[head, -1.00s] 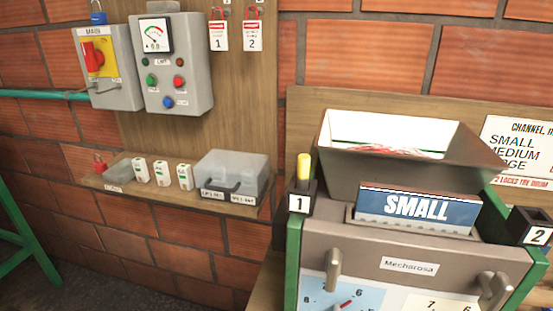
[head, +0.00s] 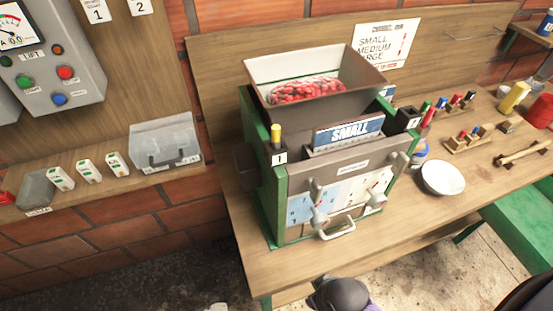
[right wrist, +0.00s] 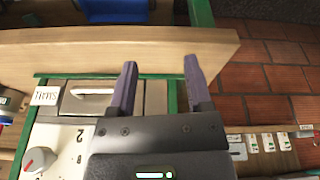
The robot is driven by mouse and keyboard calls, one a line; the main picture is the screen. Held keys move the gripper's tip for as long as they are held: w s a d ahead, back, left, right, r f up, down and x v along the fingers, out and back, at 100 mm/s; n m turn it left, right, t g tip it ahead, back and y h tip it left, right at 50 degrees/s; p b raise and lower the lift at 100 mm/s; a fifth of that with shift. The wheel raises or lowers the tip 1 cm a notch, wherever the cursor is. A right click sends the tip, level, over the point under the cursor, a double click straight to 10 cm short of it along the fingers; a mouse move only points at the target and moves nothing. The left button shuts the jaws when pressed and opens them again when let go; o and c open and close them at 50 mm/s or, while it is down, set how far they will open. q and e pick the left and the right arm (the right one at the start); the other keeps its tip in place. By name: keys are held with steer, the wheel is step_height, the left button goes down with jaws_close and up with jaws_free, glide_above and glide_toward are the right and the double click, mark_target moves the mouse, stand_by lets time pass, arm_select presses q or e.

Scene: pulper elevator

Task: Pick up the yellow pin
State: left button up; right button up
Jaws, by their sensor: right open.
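The yellow pin (head: 276,134) stands upright in the black holder marked 1 (head: 279,156), at the left top corner of the grey and green machine (head: 320,190). My right gripper (right wrist: 160,65) is open and empty in the right wrist view, its two purple fingers apart over the machine's front. The pin is not visible in the right wrist view. My left gripper is not in view.
A hopper of red berries (head: 305,88) rises behind the pin, and a blue SMALL sign (head: 348,133) stands to its right. A white bowl (head: 443,178) and pin racks are on the bench (head: 400,235) to the right. A clear box (head: 166,138) is on the left shelf.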

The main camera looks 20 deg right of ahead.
steer(key=w+r+t+p, duration=0.1)
steer(key=w+r+p, duration=0.15)
steer(key=r, duration=0.45)
steer(key=w+r+t+p, duration=0.1)
steer(key=r+p, duration=0.2)
steer(key=r, duration=0.5)
steer(key=n+t+y+p, duration=0.3)
steer(key=n+t+y, duration=0.1)
steer(key=t+y, duration=0.25)
glide_toward(276, 127)
steer(key=f, duration=0.1)
steer(key=x, duration=1)
steer(key=shift+w+r, duration=0.1)
steer(key=shift+r, duration=0.05)
steer(key=shift+c, duration=0.5)
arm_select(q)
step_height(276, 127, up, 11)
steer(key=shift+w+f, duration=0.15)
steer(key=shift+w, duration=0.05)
arm_select(e)
jaws_close()
